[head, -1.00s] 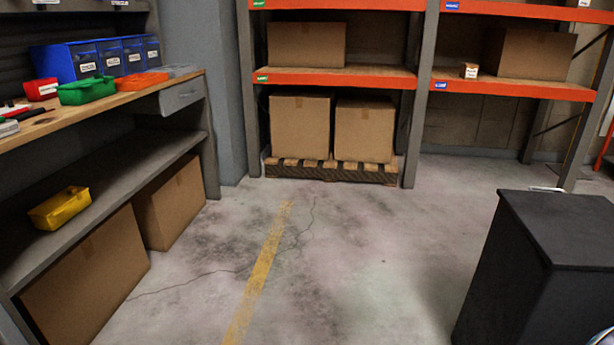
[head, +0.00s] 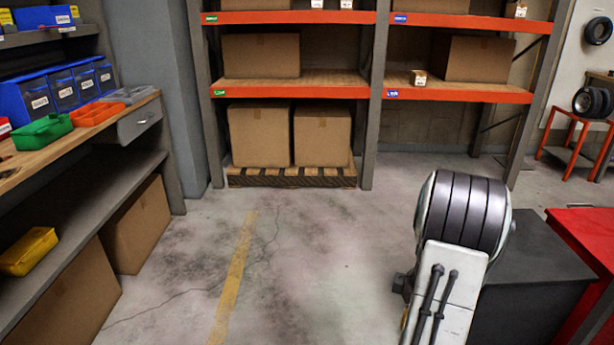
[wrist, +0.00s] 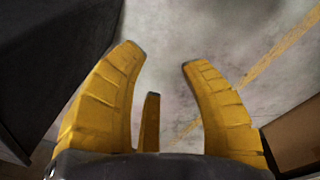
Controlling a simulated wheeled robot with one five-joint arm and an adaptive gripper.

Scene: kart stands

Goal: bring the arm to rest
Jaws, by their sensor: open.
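My gripper (wrist: 160,62) shows in the wrist view with its yellow fingers spread apart. Nothing is between them, only bare concrete floor beyond. In the head view my arm stands at the lower right, in front of a dark box-shaped stand. The gripper's fingers are not clearly visible there, as the arm hides them.
A black stand (head: 535,275) and a red-topped unit (head: 590,235) are at the right. A workbench (head: 85,130) with bins is at the left. Orange shelving (head: 290,90) with cartons stands at the back. The floor (head: 310,265) in the middle is clear.

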